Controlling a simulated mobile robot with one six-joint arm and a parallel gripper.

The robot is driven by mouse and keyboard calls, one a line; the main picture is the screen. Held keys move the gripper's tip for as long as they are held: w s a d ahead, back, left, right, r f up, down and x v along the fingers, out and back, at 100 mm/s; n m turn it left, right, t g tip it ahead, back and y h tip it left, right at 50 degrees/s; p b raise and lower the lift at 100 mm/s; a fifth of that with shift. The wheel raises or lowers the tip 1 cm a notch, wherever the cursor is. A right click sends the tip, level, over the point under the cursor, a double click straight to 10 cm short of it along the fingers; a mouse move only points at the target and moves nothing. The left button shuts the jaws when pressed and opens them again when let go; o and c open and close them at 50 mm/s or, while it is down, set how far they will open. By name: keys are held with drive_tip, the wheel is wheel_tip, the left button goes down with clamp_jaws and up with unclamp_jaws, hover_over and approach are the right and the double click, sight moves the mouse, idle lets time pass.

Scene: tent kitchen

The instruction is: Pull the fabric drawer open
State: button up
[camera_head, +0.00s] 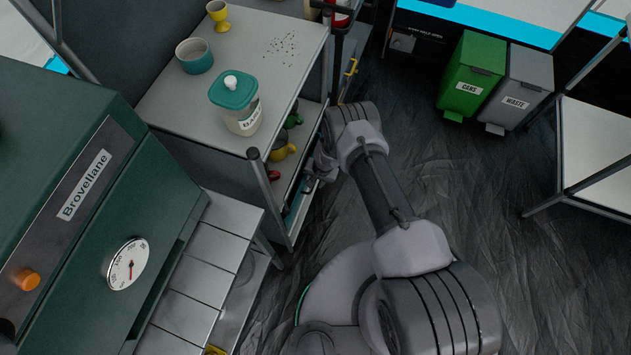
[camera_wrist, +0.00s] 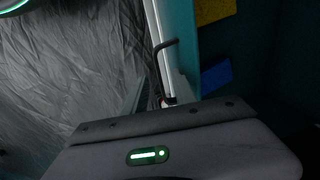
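The teal fabric drawer (camera_head: 294,212) sits low in the metal shelf unit, mostly hidden behind the frame and shelves. In the wrist view a teal panel (camera_wrist: 183,48) with a pale edge strip runs down the middle, and a dark looped handle (camera_wrist: 164,62) stands out from it. My gripper (camera_head: 318,172) is at the front side of the shelf unit, close to the drawer. In the wrist view the handle's lower end is by my gripper's fingers (camera_wrist: 165,101), which are mostly hidden behind its housing. I cannot tell whether they grip the handle.
A yellow patch (camera_wrist: 213,10) and a blue patch (camera_wrist: 216,76) lie beyond the teal panel. A lidded jar (camera_head: 240,108), a teal bowl (camera_head: 195,56) and a yellow egg cup (camera_head: 218,14) stand on the shelf top. A green oven (camera_head: 105,230) is at left; bins (camera_head: 473,75) stand far right. The floor between is clear.

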clamp_jaws()
idle(1.3)
